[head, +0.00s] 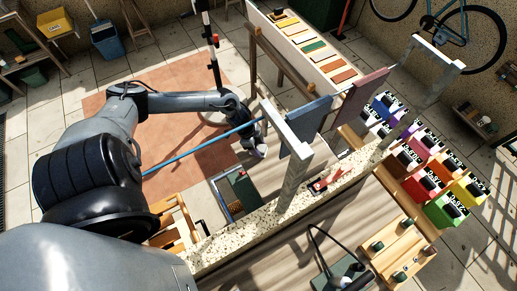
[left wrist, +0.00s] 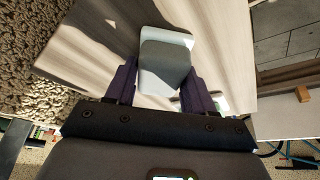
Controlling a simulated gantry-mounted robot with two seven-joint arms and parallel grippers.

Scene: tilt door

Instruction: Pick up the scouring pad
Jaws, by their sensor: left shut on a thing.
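My left gripper (head: 257,149) is over the near side of the bench, behind the low stone-topped wall in the head view. In the left wrist view its two dark purple fingers (left wrist: 158,88) stand on either side of a grey, rounded pad with a pale edge (left wrist: 165,62), which I take for the scouring pad. The gripper is shut on it. In the head view the pad shows only as a small pale patch at the fingertips, too small to tell apart. My right gripper is not in view.
A shallow tray (head: 217,184) with green and brown contents lies just below the gripper. A metal frame post (head: 294,175) stands close to its right, with hanging blue (head: 308,125) and mauve (head: 361,98) panels. Coloured bins (head: 423,182) stand farther right.

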